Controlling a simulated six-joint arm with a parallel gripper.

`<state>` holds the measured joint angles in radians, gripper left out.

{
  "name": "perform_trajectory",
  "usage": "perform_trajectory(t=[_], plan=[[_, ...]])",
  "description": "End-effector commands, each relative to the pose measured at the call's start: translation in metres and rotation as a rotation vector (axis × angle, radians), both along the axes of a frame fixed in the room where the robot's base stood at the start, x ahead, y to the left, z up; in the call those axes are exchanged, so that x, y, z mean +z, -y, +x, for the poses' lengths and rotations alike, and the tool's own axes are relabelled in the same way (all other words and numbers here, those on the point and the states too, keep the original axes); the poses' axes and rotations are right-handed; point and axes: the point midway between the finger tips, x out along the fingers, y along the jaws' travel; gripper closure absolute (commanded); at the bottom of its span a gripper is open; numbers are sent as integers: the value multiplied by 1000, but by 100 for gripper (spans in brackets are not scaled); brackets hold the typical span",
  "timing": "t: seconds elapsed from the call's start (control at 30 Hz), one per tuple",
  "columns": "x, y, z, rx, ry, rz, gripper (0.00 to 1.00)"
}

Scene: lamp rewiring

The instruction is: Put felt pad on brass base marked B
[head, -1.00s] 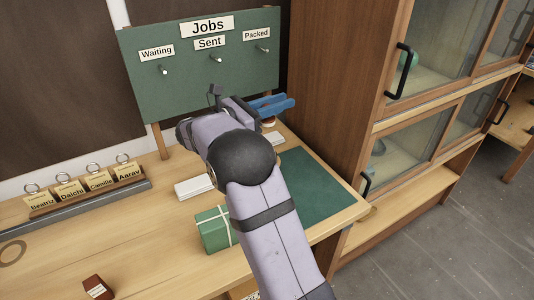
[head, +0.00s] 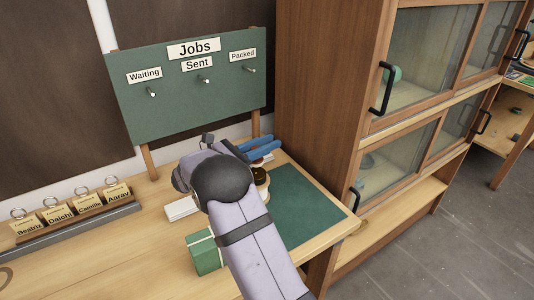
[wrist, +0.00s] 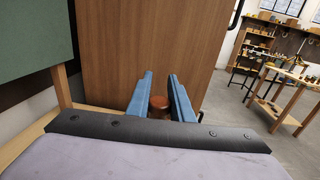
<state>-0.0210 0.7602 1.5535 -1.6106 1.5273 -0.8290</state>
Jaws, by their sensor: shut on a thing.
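My gripper (head: 262,147) has blue fingers, also seen in the wrist view (wrist: 161,95). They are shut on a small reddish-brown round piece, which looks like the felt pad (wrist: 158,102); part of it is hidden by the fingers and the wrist. In the head view the gripper is over the back left part of the green mat. A round brass-and-dark piece, likely a brass base (head: 263,179), shows just below the gripper, partly behind my arm. No letter B is readable on it. I cannot tell whether the held piece touches it.
A green mat (head: 310,213) lies at the bench's right end, mostly clear. A green box (head: 204,254) and white block (head: 181,208) stand left of my arm. The Jobs board (head: 190,105) rises behind. A wooden cabinet (head: 322,90) stands right.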

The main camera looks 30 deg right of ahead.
Motion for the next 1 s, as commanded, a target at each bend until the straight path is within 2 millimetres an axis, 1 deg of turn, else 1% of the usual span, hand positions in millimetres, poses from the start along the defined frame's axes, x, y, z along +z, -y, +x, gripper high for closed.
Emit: perform_trajectory(t=[0.33,0.77,0.8,0.83,0.87,1.0], plan=[[-34,0,0,0,-2,0,100],[-40,0,0,0,0,0,100],[-39,0,0,0,0,0,73],[-39,0,0,0,0,0,66],[-39,0,0,0,0,0,61],[-39,0,0,0,0,0,61]])
